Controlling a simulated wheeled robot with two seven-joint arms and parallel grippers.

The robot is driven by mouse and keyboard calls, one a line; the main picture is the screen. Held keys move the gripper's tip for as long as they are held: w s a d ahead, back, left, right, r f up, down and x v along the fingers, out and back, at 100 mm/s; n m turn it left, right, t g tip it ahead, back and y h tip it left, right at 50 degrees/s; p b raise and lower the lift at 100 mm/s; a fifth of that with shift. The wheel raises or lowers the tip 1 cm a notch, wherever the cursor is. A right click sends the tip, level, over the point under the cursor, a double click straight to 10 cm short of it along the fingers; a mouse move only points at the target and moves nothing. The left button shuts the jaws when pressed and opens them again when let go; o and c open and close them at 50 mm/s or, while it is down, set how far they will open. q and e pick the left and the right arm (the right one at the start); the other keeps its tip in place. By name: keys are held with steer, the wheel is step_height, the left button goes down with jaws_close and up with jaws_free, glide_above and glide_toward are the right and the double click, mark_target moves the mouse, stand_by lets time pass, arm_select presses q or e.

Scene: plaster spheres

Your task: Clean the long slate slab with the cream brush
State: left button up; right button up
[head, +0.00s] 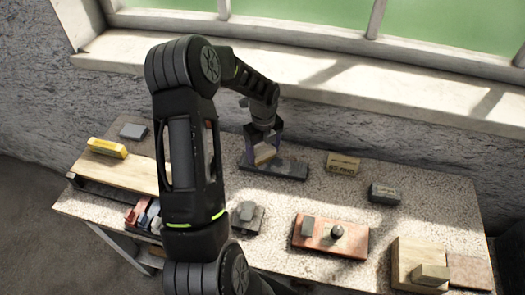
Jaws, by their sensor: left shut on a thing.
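The long slate slab (290,171) is a flat dark piece lying on the speckled table, in the middle towards the window. My left gripper (264,147) reaches down over the left part of the slab. It is shut on a small cream block, which looks like the cream brush (264,154). The brush is low over the slab and seems to touch it, though its underside is hidden. My right gripper is not in view.
A cream lettered block (342,164) and a dark grey block (383,193) stand right of the slab. A reddish slab (318,245) bears a grey block and a dark round knob. A wooden board (410,262) is front right. A yellow block (107,148) lies left.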

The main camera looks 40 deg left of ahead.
arm_select(q)
steer(key=shift+w+d, duration=0.15)
steer(key=shift+w, duration=0.4)
steer(key=shift+w+d, duration=0.15)
steer(key=shift+w, duration=0.35)
steer(key=shift+s, duration=0.1)
steer(key=shift+s+a, duration=0.15)
steer(key=shift+s, duration=0.35)
steer(key=shift+s+a, duration=0.15)
steer(key=shift+s, duration=0.35)
steer(key=shift+s+a, duration=0.15)
steer(key=shift+s, duration=0.4)
steer(key=shift+s+a, duration=0.15)
steer(key=shift+s, duration=0.35)
steer(key=shift+w, duration=0.15)
steer(key=shift+w+d, duration=0.3)
steer(key=shift+w, duration=0.65)
